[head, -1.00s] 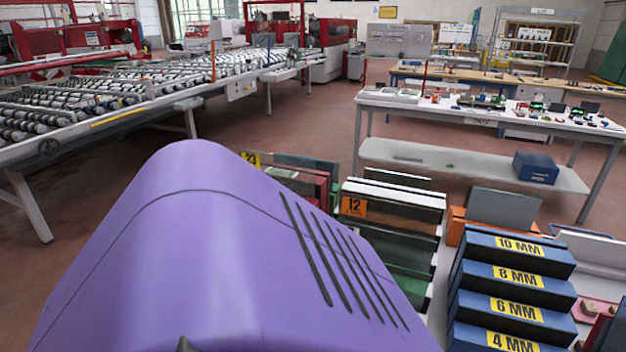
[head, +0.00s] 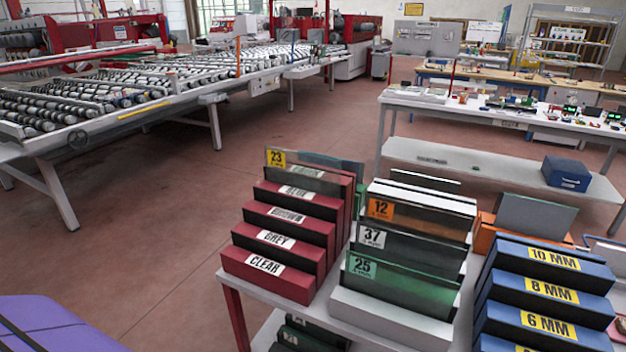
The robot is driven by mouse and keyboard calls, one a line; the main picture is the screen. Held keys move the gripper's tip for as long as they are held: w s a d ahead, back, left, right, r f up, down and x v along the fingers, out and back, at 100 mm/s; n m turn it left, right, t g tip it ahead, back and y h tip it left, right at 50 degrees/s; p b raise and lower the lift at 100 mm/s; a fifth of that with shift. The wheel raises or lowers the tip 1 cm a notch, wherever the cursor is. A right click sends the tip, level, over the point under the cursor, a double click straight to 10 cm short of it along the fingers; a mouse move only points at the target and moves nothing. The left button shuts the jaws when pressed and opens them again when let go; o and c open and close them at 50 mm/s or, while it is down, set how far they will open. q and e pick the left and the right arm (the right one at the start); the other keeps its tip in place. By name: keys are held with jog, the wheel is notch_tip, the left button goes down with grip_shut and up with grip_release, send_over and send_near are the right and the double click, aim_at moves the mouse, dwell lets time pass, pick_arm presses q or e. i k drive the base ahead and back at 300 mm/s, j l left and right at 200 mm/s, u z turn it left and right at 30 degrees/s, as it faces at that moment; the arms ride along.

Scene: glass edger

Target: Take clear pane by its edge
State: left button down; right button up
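A red stepped rack (head: 268,285) stands on the white table, its steps labelled CLEAR at the front, then GREY, one I read as BROWN, and another behind. A glass pane with a yellow tag 23 (head: 306,173) stands upright at its back; I cannot tell if this pane is clear. I see no pane standing in the front CLEAR step. In the white rack (head: 390,318) beside it stand a pane tagged 12 (head: 425,216), a pane tagged 37 (head: 415,250) and a greenish pane tagged 25 (head: 405,286). Neither gripper is in view.
A blue stepped rack (head: 553,296) with thickness labels stands at the right, close to the white rack. A pane in an orange holder (head: 490,236) is behind it. A long workbench (head: 440,107) is further back. The floor (head: 150,230) left of the racks is clear.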

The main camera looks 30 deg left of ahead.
aim_at(310, 173)
jog(key=u, duration=1)
jog(key=i+j+z, duration=0.1)
jog(key=z, duration=0.7)
jog(key=i+j+z, duration=0.1)
jog(key=j+z, duration=0.25)
jog(key=j, duration=0.15)
jog(key=j+z, duration=0.4)
jog(key=j, duration=0.15)
jog(key=i, duration=0.05)
